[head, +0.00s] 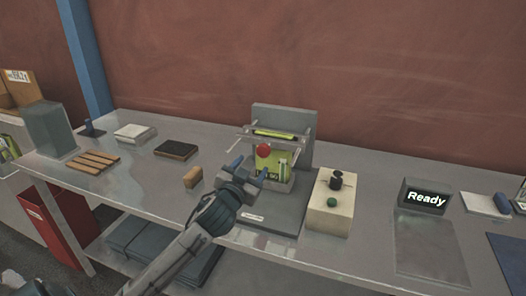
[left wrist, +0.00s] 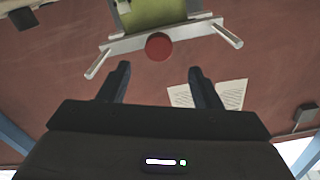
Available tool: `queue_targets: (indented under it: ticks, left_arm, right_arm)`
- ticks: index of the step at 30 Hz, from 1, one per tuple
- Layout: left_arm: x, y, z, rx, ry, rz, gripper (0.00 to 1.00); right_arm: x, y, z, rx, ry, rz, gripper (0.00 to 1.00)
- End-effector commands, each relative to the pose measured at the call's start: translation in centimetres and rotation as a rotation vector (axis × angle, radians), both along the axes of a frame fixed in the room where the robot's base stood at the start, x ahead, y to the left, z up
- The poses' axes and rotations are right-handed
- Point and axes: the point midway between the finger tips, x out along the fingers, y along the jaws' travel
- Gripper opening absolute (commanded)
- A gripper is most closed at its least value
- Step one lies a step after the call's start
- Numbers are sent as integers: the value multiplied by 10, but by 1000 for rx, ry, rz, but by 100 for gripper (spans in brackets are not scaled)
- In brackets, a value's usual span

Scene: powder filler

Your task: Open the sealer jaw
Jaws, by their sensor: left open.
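The sealer (head: 283,118) is a grey machine with an upright back plate, standing mid-table. Its jaw is a pale bar with side arms and a round red knob (head: 263,151) at the front. A green pouch (head: 280,160) stands in it behind the knob, partly hidden. My left gripper (head: 250,170) is open and empty, just in front of and below the knob. In the left wrist view the red knob (left wrist: 159,46) lies beyond the gap between the open fingertips (left wrist: 159,70), apart from them. I cannot tell how far the jaw is open.
A beige control box (head: 330,205) with a black knob and green button stands right of the sealer. A display (head: 425,198) reads "Ready". A small tan block (head: 193,177) sits left of my gripper. A dark-topped pad (head: 176,149) and wooden slats (head: 93,161) lie further left.

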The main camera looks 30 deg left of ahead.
Motion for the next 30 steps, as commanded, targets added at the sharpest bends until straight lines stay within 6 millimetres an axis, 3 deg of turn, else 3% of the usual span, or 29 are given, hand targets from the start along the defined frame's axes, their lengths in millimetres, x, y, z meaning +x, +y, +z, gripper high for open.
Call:
queue_targets:
  ticks: [15,21,30]
  left_arm:
    - [84,20,1,-5,4,2,58]
    - [98,23,-1,-3,4,1,58]
    - [99,23,-2,-2,5,1,56]
  right_arm:
    - [0,3,31,3,0,-1,36]
    - [0,3,34,3,-1,-1,36]
    - [1,2,34,2,-1,-1,36]
